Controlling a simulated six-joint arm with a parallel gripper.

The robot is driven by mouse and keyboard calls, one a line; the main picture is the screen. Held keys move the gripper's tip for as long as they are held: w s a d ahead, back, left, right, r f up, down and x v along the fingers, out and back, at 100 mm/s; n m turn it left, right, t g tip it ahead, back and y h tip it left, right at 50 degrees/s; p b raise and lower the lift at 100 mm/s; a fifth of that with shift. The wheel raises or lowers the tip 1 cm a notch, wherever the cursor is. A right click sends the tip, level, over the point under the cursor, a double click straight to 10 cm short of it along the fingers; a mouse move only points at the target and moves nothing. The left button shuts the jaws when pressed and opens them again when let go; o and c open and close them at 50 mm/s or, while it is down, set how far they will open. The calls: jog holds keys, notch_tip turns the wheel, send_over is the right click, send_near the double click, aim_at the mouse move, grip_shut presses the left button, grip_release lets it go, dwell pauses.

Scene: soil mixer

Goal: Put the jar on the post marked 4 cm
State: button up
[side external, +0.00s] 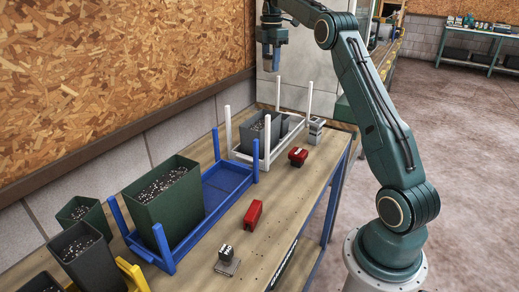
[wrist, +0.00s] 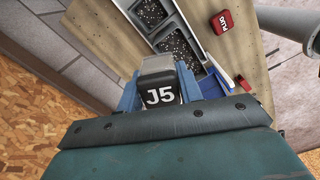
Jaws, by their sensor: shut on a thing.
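My gripper (side external: 271,62) is raised high above the far end of the bench, pointing down. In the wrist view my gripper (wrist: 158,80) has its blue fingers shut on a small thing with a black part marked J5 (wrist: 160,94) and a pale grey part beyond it. This may be the jar, but its full shape is hidden. It is too small to make out in the side view. A small black block on a grey foot (side external: 227,260) stands at the near bench edge; its white mark is unreadable. No 4 cm mark can be read.
A white rack (side external: 229,131) and a blue rack (side external: 229,182) hold dark bins of speckled soil. Red blocks lie at the far (side external: 298,157) and middle (side external: 253,214) bench. Small grey pieces (side external: 316,131) stand at the far corner.

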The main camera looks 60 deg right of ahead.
jog(key=s+d+r+m, duration=0.1)
jog(key=s+d+m, duration=0.1)
jog(key=s, duration=0.5)
jog(key=s+d+r+m, duration=0.2)
jog(key=s+d, duration=0.3)
jog(key=s, duration=0.3)
jog(key=shift+r, duration=0.15)
jog(key=shift+d, duration=0.1)
send_over(317, 120)
notch_tip(317, 120, down, 16)
jog(key=shift+w+r, duration=0.1)
jog(key=shift+r, duration=0.05)
jog(key=shift+f, duration=2.15)
jog(key=shift+f, duration=0.15)
jog(key=o, duration=1)
